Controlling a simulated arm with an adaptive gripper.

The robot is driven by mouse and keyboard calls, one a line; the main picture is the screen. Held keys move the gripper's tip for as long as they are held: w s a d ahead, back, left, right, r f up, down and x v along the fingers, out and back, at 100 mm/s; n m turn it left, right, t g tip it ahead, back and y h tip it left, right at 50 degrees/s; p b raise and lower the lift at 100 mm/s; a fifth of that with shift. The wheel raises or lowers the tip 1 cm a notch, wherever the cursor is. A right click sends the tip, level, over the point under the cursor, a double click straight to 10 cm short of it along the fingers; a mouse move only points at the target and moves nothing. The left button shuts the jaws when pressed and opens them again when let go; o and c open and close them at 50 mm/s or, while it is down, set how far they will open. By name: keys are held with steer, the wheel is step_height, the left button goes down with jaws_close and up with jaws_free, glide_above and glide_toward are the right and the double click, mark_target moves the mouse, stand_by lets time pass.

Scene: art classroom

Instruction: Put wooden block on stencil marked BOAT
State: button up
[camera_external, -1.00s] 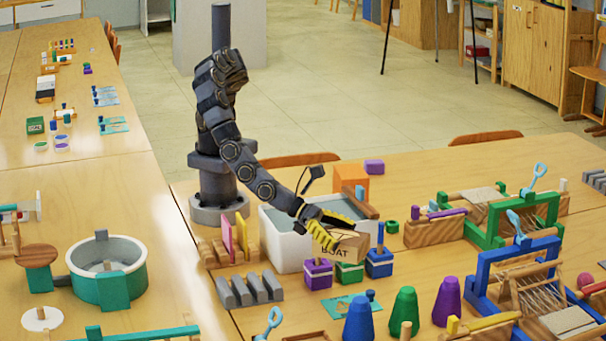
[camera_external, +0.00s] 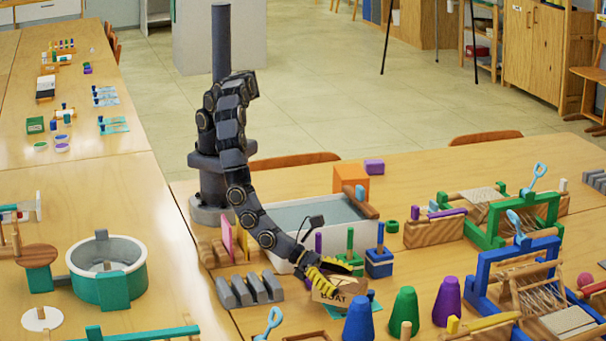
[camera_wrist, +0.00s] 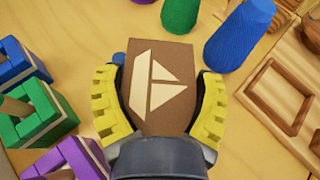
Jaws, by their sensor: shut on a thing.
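The wooden block (camera_external: 338,292) is brown, with BOAT written on its side. In the wrist view its top face (camera_wrist: 160,85) carries a pale boat shape. My gripper (camera_external: 333,270) has its yellow fingers on both sides of the block and is shut on it.
Purple, green and blue post blocks (camera_external: 379,262) stand just behind. Blue (camera_external: 359,319), green (camera_external: 404,312) and purple cones stand at front right. Grey ridged blocks (camera_external: 250,291) lie to the left. A white tub (camera_external: 283,230) is behind. A wooden frame (camera_wrist: 281,97) lies to the right.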

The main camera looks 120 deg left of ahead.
steer(key=shift+f, duration=1.05)
steer(key=shift+f, duration=0.1)
steer(key=o, duration=1.1)
